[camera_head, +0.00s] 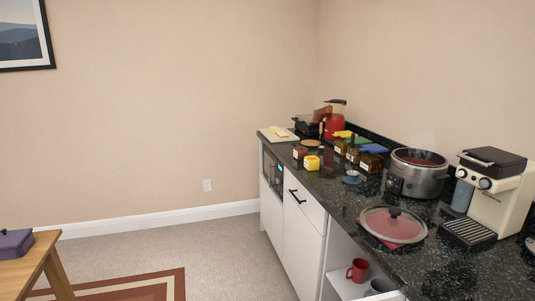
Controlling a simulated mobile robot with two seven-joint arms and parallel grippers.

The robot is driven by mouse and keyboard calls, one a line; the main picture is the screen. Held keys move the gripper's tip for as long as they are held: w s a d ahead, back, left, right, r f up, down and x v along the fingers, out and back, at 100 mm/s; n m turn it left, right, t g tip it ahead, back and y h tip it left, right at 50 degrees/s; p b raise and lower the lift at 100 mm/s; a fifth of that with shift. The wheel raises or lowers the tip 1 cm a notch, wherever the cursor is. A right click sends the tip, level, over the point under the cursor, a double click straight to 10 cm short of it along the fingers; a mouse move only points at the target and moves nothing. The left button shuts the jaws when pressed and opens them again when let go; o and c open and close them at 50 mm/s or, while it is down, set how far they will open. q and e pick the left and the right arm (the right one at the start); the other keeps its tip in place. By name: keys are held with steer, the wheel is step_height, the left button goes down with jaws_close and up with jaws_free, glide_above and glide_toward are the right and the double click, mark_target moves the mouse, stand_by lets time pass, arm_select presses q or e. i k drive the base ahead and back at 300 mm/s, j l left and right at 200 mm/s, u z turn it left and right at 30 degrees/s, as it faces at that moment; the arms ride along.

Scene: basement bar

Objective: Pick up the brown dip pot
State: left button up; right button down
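A small brown pot (299,153) with a pale label stands near the front edge of the dark speckled counter (340,200), towards its far end. It looks like the brown dip pot, but it is small in the picture. A similar yellow pot (312,163) stands just in front of it, a little to the right. Darker brown containers with pale labels (371,162) stand further right, towards the wall. Neither of my grippers shows in the head view.
A slow cooker (417,181), a red-and-clear glass lid (393,225) and a coffee machine (494,190) occupy the near counter. A red kettle (335,122) and a cutting board (278,134) are at the far end. Carpet left of the white cabinets (303,245) is clear.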

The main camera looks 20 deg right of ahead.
mark_target(299, 153)
steer(key=i+j+u, duration=0.65)
steer(key=i+j, duration=0.15)
steer(key=i+z, duration=0.7)
steer(key=i, duration=0.25)
steer(key=i+j+z, duration=0.35)
steer(key=i+l+z, duration=0.1)
steer(key=i+z, duration=0.2)
steer(key=z, duration=0.2)
steer(key=i+z, duration=0.35)
steer(key=z, duration=0.15)
steer(key=i+j+z, duration=0.15)
steer(key=i+z, duration=0.15)
steer(key=z, duration=0.15)
steer(key=i+z, duration=0.45)
steer(key=i+j+z, duration=0.2)
steer(key=z, duration=0.25)
